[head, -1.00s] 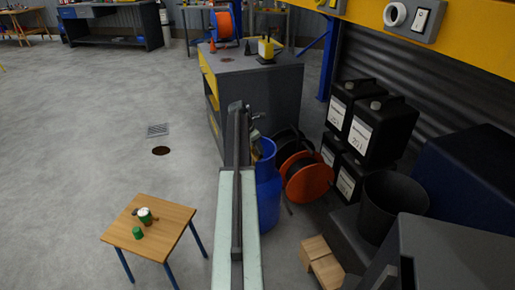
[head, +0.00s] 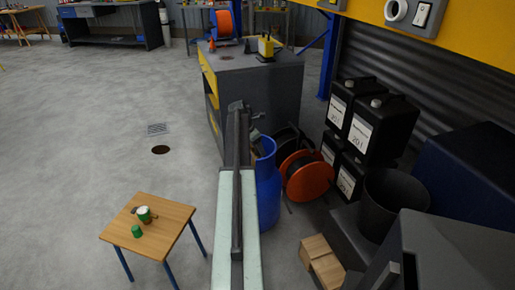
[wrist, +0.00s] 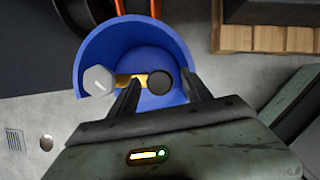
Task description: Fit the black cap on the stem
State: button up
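A blue cylinder (head: 268,188) with an open round collar stands on the floor to the right of my arm. In the wrist view its blue collar (wrist: 92,68) surrounds a brass fitting (wrist: 128,79), with a grey knob (wrist: 98,80) at the left. A round black piece (wrist: 160,82), which looks like the black cap, shows at the fitting's right end. I cannot tell whether it is seated on a stem. My gripper (wrist: 160,76) is over the collar, its two dark fingers apart on either side of the black piece, with gaps visible.
An orange cable reel (head: 308,177) and stacked black canisters (head: 351,137) crowd the right. A grey workbench (head: 258,95) stands behind. A small wooden table (head: 170,223) holds green items at left. The grey floor (head: 75,160) is clear there.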

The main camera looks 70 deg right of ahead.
jog(key=p+v, duration=0.7)
jog(key=v, duration=0.1)
jog(key=shift+f, duration=0.1)
